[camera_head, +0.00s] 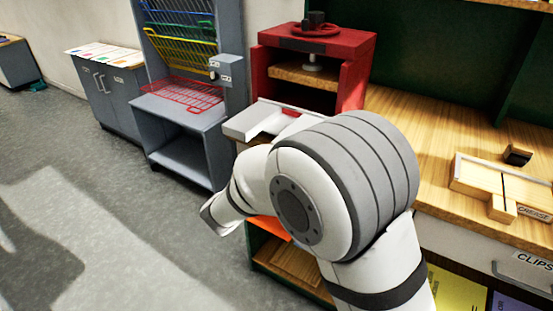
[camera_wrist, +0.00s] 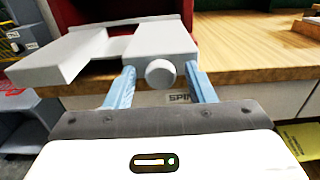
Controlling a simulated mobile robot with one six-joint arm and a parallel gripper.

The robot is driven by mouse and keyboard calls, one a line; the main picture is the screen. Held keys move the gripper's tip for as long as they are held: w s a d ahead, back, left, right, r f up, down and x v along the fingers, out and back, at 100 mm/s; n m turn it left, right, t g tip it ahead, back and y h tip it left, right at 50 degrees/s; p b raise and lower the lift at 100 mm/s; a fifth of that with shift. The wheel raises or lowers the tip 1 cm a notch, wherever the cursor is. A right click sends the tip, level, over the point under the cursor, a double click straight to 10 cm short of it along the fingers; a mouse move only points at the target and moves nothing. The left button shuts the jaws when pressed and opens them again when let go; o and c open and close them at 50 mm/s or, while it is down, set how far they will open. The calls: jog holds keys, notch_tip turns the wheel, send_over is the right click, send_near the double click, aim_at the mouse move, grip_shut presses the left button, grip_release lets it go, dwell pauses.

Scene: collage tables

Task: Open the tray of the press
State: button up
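The red press (camera_head: 357,80) stands on the wooden bench, with a dark handwheel (camera_head: 312,29) on top and an opening at its front. Its light grey tray (camera_head: 250,122) sits low at the front and reaches to the bench edge; my arm hides part of it. In the wrist view, the grey tray (camera_wrist: 160,38) has a round knob (camera_wrist: 160,73) on its near face. My gripper (camera_wrist: 160,80) is open, with one blue finger on each side of the knob. Gaps show between the fingers and the knob. My gripper is not clearly visible in the head view.
A grey rack (camera_head: 181,55) with coloured wire shelves stands left of the press. A wooden fixture (camera_head: 480,178) and a small dark block (camera_head: 517,155) sit on the bench at right. Drawers lie below the bench edge (camera_wrist: 255,76). The floor at left is clear.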

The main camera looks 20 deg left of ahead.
jog(key=shift+s, duration=0.1)
jog(key=s+a, duration=0.1)
jog(key=s, duration=0.6)
jog(key=shift+s, duration=0.25)
jog(key=shift+a, duration=0.1)
